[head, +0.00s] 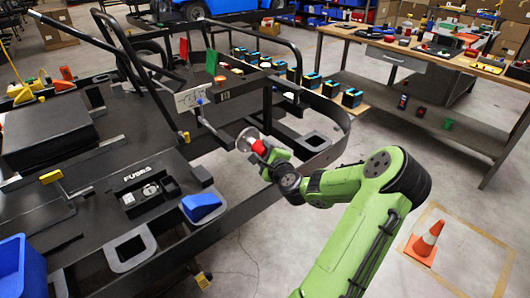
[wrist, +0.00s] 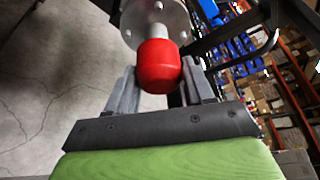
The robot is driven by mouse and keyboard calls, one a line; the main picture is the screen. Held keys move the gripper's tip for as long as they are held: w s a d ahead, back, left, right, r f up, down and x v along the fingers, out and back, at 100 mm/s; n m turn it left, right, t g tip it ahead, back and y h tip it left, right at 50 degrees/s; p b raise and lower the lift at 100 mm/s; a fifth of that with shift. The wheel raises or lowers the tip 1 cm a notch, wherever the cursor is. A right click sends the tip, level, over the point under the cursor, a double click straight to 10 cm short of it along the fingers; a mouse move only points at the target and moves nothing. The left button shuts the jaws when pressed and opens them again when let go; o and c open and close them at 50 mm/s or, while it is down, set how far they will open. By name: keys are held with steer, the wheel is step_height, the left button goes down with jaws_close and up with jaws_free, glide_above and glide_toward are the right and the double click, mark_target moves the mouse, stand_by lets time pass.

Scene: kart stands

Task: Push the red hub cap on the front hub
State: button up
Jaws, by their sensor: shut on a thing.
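The red hub cap (head: 259,147) is between the fingers of my gripper (head: 270,156), at the front hub (head: 245,138) of the kart frame. In the wrist view the red cap (wrist: 159,68) sits between the two grey fingertips of my gripper (wrist: 160,76), which is shut on it. The front hub (wrist: 150,14) is a round metal flange with bolts and a short shaft that points at the cap. The cap is lined up with the shaft and covers its near end from view. I cannot tell how far the shaft is inside the cap.
The dark kart frame (head: 322,150) surrounds the hub. A workbench (head: 400,56) stands behind.

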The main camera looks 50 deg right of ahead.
mark_target(257, 146)
steer(key=shift+w, duration=0.15)
steer(key=shift+w+d, duration=0.15)
steer(key=shift+w, duration=0.15)
steer(key=shift+w+d+p, duration=0.15)
steer(key=shift+w+p, duration=0.35)
steer(key=shift+w, duration=0.2)
steer(key=shift+w+d+p, duration=0.15)
steer(key=shift+w+p, duration=0.3)
steer(key=shift+w, duration=0.2)
steer(key=o, duration=1.1)
steer(key=b+v, duration=0.6)
steer(key=v, duration=0.9)
steer(key=shift+s+a+b, duration=0.3)
steer(key=shift+b, duration=0.05)
